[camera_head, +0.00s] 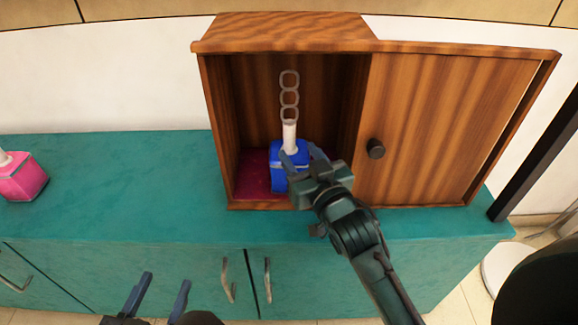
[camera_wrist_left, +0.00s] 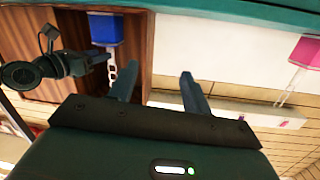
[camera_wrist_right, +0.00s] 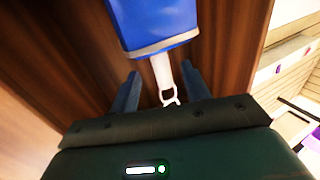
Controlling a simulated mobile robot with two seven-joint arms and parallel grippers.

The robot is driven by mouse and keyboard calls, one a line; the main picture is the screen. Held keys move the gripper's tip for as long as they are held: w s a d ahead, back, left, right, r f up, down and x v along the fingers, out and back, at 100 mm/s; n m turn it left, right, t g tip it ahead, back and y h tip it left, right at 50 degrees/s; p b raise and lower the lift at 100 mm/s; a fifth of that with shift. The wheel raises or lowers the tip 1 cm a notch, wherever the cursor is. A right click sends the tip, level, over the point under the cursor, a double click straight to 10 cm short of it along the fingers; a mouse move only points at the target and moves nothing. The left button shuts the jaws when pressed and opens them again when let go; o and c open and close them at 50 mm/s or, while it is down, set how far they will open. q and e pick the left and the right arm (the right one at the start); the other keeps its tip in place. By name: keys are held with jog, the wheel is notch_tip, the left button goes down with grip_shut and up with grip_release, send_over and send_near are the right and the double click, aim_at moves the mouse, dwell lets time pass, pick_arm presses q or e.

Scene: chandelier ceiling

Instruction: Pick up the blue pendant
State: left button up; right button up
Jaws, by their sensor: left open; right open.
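The blue pendant (camera_head: 278,165) is a blue block with a white stem and a grey chain of links above it. It stands in the open left part of a wooden cabinet, on a dark red floor. My right gripper (camera_head: 301,160) is open at the pendant's front. In the right wrist view the blue block (camera_wrist_right: 155,22) lies beyond the fingertips, and the white stem (camera_wrist_right: 161,72) runs between the two open fingers (camera_wrist_right: 161,80); contact cannot be told. My left gripper (camera_head: 165,285) is open and empty, low in front of the teal counter. The left wrist view also shows the pendant (camera_wrist_left: 105,30).
The wooden cabinet (camera_head: 285,30) has a door (camera_head: 440,125) with a dark knob covering its right part. A pink pendant (camera_head: 22,178) stands on the teal counter (camera_head: 120,180) at the far left. The counter between is clear. A dark post (camera_head: 540,155) stands at right.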

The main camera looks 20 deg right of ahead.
aim_at(291, 143)
jog(key=shift+w+a+b, duration=0.2)
jog(key=shift+w+b, duration=0.2)
jog(key=shift+w, duration=1.05)
jog(key=shift+w+a+b, duration=0.15)
jog(key=shift+w+b, duration=0.25)
jog(key=shift+w, duration=1.05)
pick_arm(q)
jog(key=shift+d+r+m+t+h, duration=0.1)
jog(key=shift+d+m+t+h, duration=0.25)
jog(key=shift+t, duration=0.25)
pick_arm(e)
jog(key=shift+c, duration=0.5)
grip_shut()
jog(key=shift+r, duration=0.15)
